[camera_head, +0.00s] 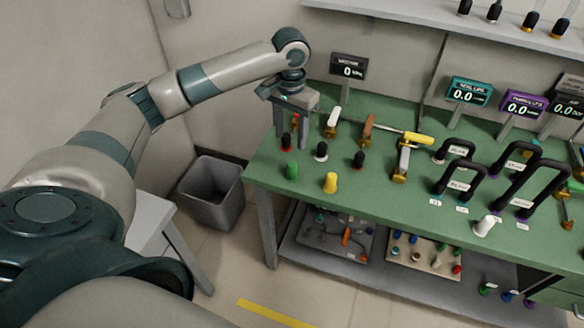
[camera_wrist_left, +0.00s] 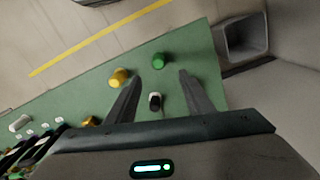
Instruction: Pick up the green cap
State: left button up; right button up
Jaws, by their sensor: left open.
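The green cap (camera_head: 291,171) stands on the green bench near its front left corner. In the left wrist view the green cap (camera_wrist_left: 159,60) lies just beyond the fingertips, roughly in line with the gap between them. My left gripper (camera_head: 290,142) is open, pointing down over the left end of the bench, behind the green cap. In the left wrist view the left gripper (camera_wrist_left: 160,76) holds nothing, and a black-and-white knob (camera_wrist_left: 155,101) shows between its fingers. My right gripper is not in view.
A yellow cap (camera_head: 330,182) stands right of the green cap. Black-topped knobs (camera_head: 321,151) and valves are close behind. Black handles (camera_head: 460,174) and displays stand further right. A grey bin (camera_head: 212,192) is on the floor left of the bench. The bench's front edge is clear.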

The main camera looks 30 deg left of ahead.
aim_at(292, 164)
pick_arm(q)
notch_tip(292, 164, down, 8)
jog(key=shift+r+p, duration=0.15)
jog(key=shift+p, duration=0.65)
jog(key=shift+d+f+p, duration=0.1)
jog(key=shift+f+p, duration=0.4)
jog(key=shift+f, duration=0.05)
notch_tip(292, 164, down, 3)
jog(key=shift+d+f+p, duration=0.1)
jog(key=shift+p, duration=0.5)
jog(key=shift+f, duration=0.45)
jog(key=c, duration=1.1)
